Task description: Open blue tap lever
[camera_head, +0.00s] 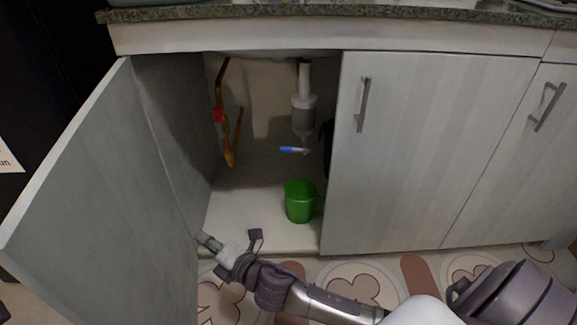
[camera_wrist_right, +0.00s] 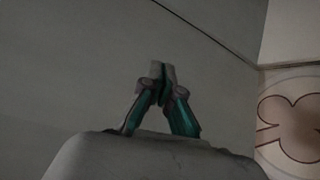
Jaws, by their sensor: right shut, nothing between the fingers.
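The blue tap lever (camera_head: 291,150) is small and sits inside the open sink cabinet, below the grey-white drain pipe (camera_head: 304,103). A red lever (camera_head: 218,115) shows on the copper-coloured pipework (camera_head: 230,155) to the left. My right gripper (camera_head: 205,240) is low at the front of the cabinet, by the open left door, well below and left of the blue lever. It is shut and empty; its fingertips meet in the right wrist view (camera_wrist_right: 160,70), in front of a plain grey surface. My left gripper is not in view.
The left cabinet door (camera_head: 95,185) stands wide open. A green bucket (camera_head: 299,203) stands on the cabinet floor (camera_head: 250,205) below the blue lever. The right cabinet door (camera_head: 420,150) is shut. The cabinet floor left of the bucket is clear.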

